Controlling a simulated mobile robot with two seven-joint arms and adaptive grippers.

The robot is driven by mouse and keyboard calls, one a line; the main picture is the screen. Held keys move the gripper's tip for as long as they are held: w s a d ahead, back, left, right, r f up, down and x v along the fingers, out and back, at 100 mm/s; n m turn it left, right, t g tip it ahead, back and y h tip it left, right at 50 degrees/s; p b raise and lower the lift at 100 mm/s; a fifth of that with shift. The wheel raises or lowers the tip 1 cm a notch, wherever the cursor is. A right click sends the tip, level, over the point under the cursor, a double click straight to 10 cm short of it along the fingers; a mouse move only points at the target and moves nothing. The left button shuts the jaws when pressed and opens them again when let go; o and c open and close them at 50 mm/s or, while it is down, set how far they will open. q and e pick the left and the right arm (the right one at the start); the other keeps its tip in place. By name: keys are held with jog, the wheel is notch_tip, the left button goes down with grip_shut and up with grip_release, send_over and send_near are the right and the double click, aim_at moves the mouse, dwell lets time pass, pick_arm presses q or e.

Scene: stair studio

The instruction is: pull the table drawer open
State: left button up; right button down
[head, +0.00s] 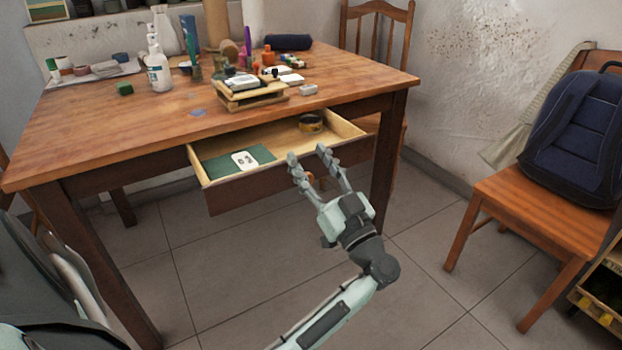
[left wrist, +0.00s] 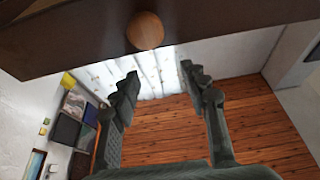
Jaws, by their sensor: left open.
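The wooden table (head: 110,125) has its drawer (head: 255,185) pulled out, with the pale inside showing. A green sheet with a white card (head: 245,160) and a round dark-and-yellow tin (head: 311,123) lie in it. In the left wrist view, a round wooden knob (left wrist: 145,30) sits on the dark drawer front (left wrist: 230,22). My left gripper (head: 308,154) is in front of the drawer's right part, fingers spread. In the left wrist view, its open fingers (left wrist: 160,73) are empty and apart from the knob. My right gripper is not in view.
Bottles, including a white spray bottle (head: 157,68), and a small wooden stack (head: 250,95) stand on the tabletop. A chair (head: 535,205) with a dark blue backpack (head: 575,140) stands at the right. The tiled floor (head: 220,270) before the drawer is clear apart from my arm.

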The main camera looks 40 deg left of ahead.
pick_arm(q)
jog(key=shift+r, duration=2.25)
